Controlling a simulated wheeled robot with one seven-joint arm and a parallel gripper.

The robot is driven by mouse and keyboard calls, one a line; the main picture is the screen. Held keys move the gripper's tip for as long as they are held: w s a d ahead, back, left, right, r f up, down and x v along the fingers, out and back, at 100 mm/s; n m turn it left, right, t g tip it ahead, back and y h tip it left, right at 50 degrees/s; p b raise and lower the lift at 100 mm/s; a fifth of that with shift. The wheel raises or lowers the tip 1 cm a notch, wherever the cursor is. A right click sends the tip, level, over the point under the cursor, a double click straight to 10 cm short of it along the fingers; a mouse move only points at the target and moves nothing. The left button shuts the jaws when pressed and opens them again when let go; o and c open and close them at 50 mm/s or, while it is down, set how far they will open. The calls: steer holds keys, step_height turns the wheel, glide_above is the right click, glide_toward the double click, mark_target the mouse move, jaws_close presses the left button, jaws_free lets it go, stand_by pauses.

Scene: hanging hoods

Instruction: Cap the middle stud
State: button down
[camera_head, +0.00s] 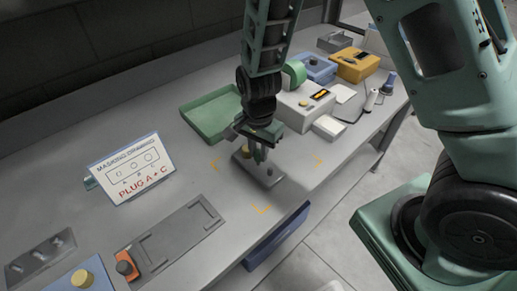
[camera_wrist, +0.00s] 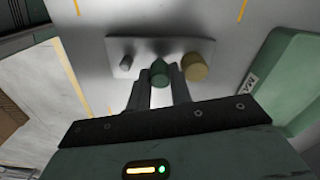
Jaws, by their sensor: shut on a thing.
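The metal plate (camera_wrist: 122,48) lies on the bench inside yellow corner marks; it also shows in the head view (camera_head: 246,170). In the wrist view, a bare grey stud (camera_wrist: 125,62) stands at its left end and a yellow cap (camera_wrist: 196,67) sits at its right end. My gripper (camera_wrist: 161,82) is shut on a green tapered cap (camera_wrist: 160,72) over the middle of the plate. The middle stud is hidden behind this cap, so I cannot tell whether the cap touches it. In the head view my gripper (camera_head: 259,146) points down above the plate.
A sign (camera_head: 131,168) reads "MASKING DRAWING" and "PLUG A + C". A green tray (camera_head: 211,115) and a white box (camera_head: 303,106) stand behind the plate. A grey fixture (camera_head: 180,235) and a tray of studs (camera_head: 42,257) lie at the front left.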

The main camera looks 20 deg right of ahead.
steer(key=shift+f+b, duration=0.6)
steer(key=shift+f, duration=0.5)
stand_by(0.4)
steer(key=c, duration=1.2)
jaws_free()
